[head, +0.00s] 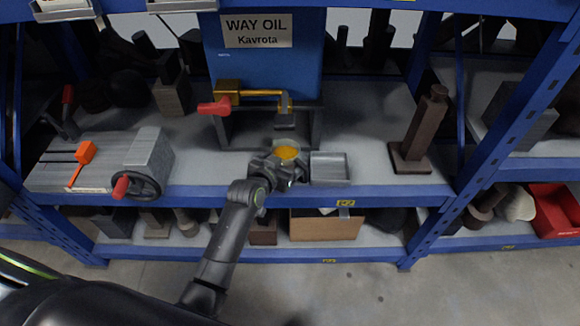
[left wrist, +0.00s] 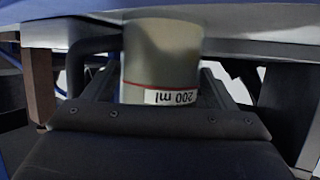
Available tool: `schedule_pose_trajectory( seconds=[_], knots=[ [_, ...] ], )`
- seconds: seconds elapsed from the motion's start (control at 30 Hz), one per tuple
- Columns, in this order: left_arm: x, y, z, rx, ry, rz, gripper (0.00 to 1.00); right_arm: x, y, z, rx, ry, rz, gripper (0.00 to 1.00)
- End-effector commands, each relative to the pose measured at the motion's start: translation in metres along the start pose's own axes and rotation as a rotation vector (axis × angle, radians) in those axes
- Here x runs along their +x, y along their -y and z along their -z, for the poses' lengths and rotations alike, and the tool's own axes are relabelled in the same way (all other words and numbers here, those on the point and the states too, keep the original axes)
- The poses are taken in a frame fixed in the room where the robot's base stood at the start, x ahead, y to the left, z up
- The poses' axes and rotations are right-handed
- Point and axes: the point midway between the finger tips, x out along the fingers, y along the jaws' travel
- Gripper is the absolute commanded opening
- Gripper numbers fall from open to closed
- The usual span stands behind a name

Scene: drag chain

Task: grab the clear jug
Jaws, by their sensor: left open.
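The clear jug (head: 286,150) stands on the shelf below the brass tap, with amber oil showing in its mouth. In the left wrist view the jug (left wrist: 160,60) appears upside down, with a red line and a "200 ml" label. A dark curved handle (left wrist: 82,55) shows at its side. My left gripper (head: 279,171) is at the jug's front side. Its two fingers are open, one on each side of the jug's body. Whether either finger touches it cannot be told. My right gripper is not in view.
The blue WAY OIL tank (head: 262,62) with a red-handled tap (head: 214,107) stands behind and above the jug. A grey metal tray (head: 329,168) sits close to its right.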

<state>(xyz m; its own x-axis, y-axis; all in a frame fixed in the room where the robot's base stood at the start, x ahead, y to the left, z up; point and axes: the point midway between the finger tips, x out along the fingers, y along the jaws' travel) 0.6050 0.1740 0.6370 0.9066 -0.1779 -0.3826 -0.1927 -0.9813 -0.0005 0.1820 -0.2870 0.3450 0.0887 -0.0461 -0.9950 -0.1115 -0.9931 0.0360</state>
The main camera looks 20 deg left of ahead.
Motion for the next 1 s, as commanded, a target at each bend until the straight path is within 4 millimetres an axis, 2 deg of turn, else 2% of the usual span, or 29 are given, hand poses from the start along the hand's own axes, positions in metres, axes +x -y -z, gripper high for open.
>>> schedule_pose_trajectory(
  seconds=[0.07, 0.4, 0.77, 0.9, 1.0],
  knots=[
    [0.0, 0.0, 0.0, 0.0, 0.0, 0.0, 0.78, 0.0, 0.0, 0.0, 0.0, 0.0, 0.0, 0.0],
    [-0.001, 0.0, 0.0, 0.0, 0.0, 0.0, 0.34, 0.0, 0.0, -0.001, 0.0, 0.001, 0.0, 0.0],
    [-0.002, 0.0, 0.004, 0.0, -0.003, 0.0, 0.32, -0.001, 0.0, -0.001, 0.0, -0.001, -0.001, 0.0],
    [-0.004, 0.0, 0.012, 0.0, -0.005, 0.0, 0.32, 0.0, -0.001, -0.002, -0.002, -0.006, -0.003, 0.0],
    [-0.008, 0.0, 0.02, 0.0, -0.006, 0.0, 0.32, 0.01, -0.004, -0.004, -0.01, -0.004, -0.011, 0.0]
  ],
)
